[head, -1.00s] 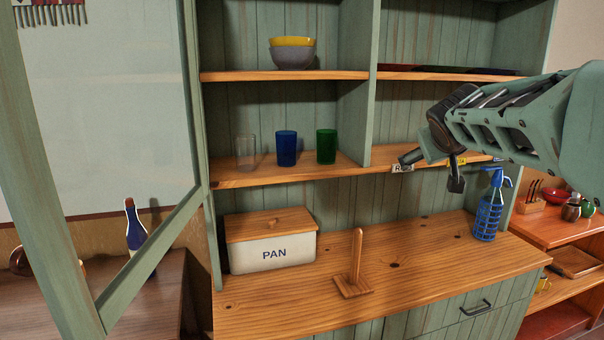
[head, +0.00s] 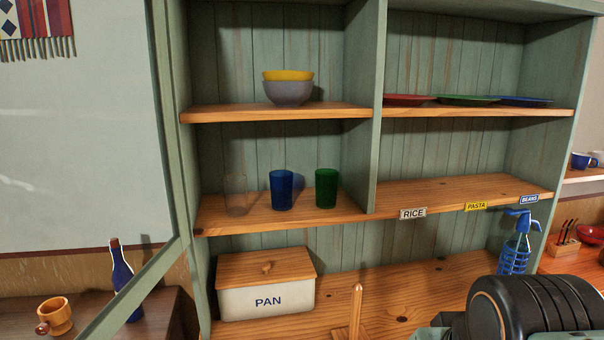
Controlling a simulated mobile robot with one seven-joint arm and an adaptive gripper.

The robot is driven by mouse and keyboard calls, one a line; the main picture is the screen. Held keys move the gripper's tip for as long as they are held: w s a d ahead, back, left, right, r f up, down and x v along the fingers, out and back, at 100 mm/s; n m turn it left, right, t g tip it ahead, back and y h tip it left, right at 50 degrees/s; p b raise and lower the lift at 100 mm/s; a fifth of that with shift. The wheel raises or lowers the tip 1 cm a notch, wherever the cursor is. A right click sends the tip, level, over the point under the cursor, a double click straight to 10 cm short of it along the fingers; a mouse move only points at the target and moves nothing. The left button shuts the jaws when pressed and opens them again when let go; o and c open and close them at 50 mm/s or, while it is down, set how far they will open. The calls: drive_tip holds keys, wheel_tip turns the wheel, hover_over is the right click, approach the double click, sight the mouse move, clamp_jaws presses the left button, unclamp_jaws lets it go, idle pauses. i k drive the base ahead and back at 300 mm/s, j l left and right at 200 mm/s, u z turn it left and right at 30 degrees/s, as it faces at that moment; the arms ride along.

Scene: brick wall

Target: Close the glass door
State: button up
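The glass door (head: 166,120) has a green wooden frame and stands swung open at the left side of the green cabinet (head: 376,100). Its hinge-side upright is beside the cabinet's left wall, and its lower rail (head: 140,285) slants down to the bottom left. The door's outer upright is out of view. Part of my arm shows as a dark ribbed joint at the bottom right, in front of the counter. My gripper's fingers are not in view.
Bowls (head: 288,90), cups (head: 281,190) and plates (head: 465,100) stand on the shelves. A PAN box (head: 266,300), a wooden stand (head: 356,310) and a blue spray bottle (head: 515,255) are on the counter. A bottle (head: 122,275) and mug (head: 55,315) stand behind the door.

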sight(106, 325)
drive_tip(key=k+j, duration=0.15)
drive_tip(key=j, duration=0.25)
drive_tip(key=k+j, duration=0.15)
drive_tip(key=j, duration=0.2)
drive_tip(key=k+j, duration=0.15)
drive_tip(key=j, duration=0.25)
drive_tip(key=k+j, duration=0.15)
drive_tip(key=j, duration=0.25)
drive_tip(key=k+j, duration=0.1)
drive_tip(key=j, duration=0.25)
drive_tip(key=k+j, duration=0.15)
drive_tip(key=j, duration=0.25)
